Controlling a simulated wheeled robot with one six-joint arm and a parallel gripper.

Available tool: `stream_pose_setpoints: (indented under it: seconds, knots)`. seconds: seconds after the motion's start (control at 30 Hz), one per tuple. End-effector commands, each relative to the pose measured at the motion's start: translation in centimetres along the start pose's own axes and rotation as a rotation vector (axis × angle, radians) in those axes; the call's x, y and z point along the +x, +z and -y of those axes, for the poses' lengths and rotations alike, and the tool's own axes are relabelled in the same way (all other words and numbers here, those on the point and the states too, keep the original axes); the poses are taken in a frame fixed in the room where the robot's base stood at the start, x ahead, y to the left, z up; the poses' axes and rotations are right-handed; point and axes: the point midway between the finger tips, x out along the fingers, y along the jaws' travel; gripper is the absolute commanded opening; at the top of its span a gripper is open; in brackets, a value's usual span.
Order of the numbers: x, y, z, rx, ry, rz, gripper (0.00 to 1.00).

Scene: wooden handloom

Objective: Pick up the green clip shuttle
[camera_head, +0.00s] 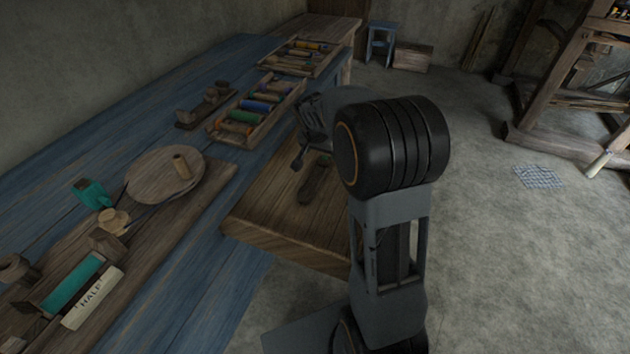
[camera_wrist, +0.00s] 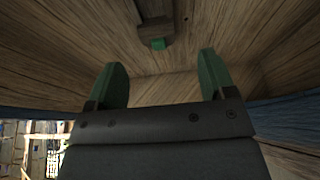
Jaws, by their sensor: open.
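The shuttle is a dark wooden piece (camera_head: 313,184) with a small green part at its far end, lying on a brown wooden board. In the wrist view its green part (camera_wrist: 158,44) and wooden body (camera_wrist: 154,14) show at the top, beyond the fingertips and roughly in line with the gap between them. My gripper (camera_wrist: 162,78) is open and empty, with its two green fingers apart. In the head view my gripper (camera_head: 303,150) is near the shuttle's far end, partly hidden by my arm. Nothing touches the shuttle that I can see.
Trays of colored spools (camera_head: 262,106) stand behind on the blue table (camera_head: 185,290). The brown board (camera_head: 265,215) has bare room around the shuttle.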

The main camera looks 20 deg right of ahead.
Motion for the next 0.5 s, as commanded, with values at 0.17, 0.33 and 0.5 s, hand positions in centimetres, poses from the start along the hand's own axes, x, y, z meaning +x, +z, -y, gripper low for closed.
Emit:
stream_pose_setpoints:
  seconds: [0.17, 0.33, 0.5]
  knots:
    - [0.7, -0.1, -0.1, 0.002, 0.001, 0.001, 0.77]
    - [2.4, -0.2, -0.2, 0.003, 0.002, 0.001, 0.77]
    - [4.8, -0.2, -0.3, 0.004, 0.003, 0.002, 0.77]
